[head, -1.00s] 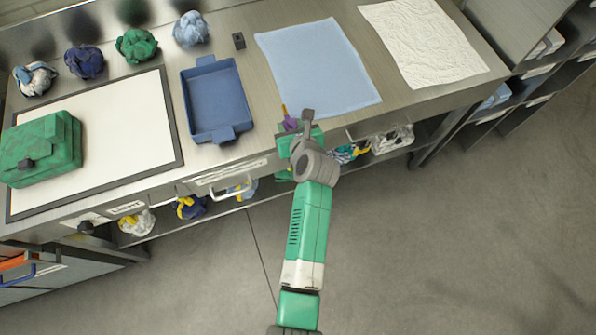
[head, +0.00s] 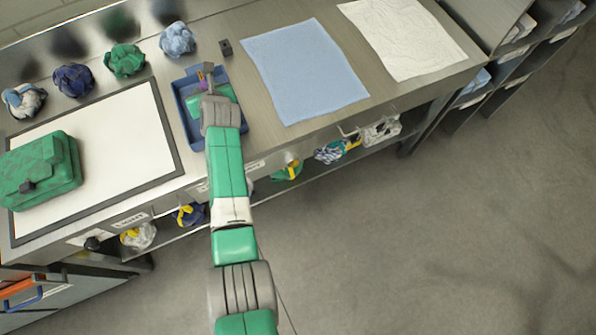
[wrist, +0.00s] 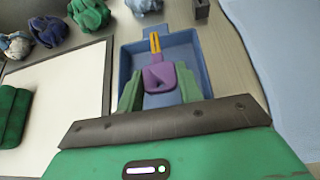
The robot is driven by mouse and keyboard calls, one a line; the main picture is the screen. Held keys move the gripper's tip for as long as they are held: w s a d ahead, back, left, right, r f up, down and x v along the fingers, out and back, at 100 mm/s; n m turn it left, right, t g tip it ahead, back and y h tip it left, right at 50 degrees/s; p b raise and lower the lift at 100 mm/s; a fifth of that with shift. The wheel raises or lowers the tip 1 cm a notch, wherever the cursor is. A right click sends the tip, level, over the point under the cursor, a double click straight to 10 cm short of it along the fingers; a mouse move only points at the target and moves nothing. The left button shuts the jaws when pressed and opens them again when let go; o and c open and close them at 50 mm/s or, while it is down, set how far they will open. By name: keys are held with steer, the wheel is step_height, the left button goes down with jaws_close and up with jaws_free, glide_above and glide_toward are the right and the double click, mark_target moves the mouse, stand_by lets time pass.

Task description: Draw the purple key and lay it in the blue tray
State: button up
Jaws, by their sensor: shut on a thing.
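The purple key (wrist: 160,79) has a purple head and a yellow-orange shaft that points away from me in the wrist view. My gripper (wrist: 156,92) is shut on its purple head, with one green finger on each side. The blue tray (wrist: 195,50) lies beneath and around the key in the wrist view; I cannot tell whether the key touches its floor. In the head view my gripper (head: 208,82) is over the blue tray (head: 184,86), and my arm hides much of the tray. Only a little of the key (head: 203,84) shows there.
A white board with a dark frame (head: 105,140) lies left of the tray, with a green bag (head: 45,170) on it. A small dark block (head: 226,47) and a blue cloth (head: 305,70) are to the right.

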step_height(320, 180, down, 6)
steer(key=b, duration=0.5)
steer(key=shift+r, duration=0.3)
steer(key=o, duration=1.1)
steer(key=p+v, duration=0.4)
steer(key=v, duration=0.2)
steer(key=shift+s+d+r, duration=0.1)
steer(key=shift+s+r, duration=0.15)
steer(key=shift+r, duration=0.1)
steer(key=shift+s+d+r, duration=0.15)
steer(key=shift+s+d, duration=0.05)
steer(key=shift+s, duration=0.25)
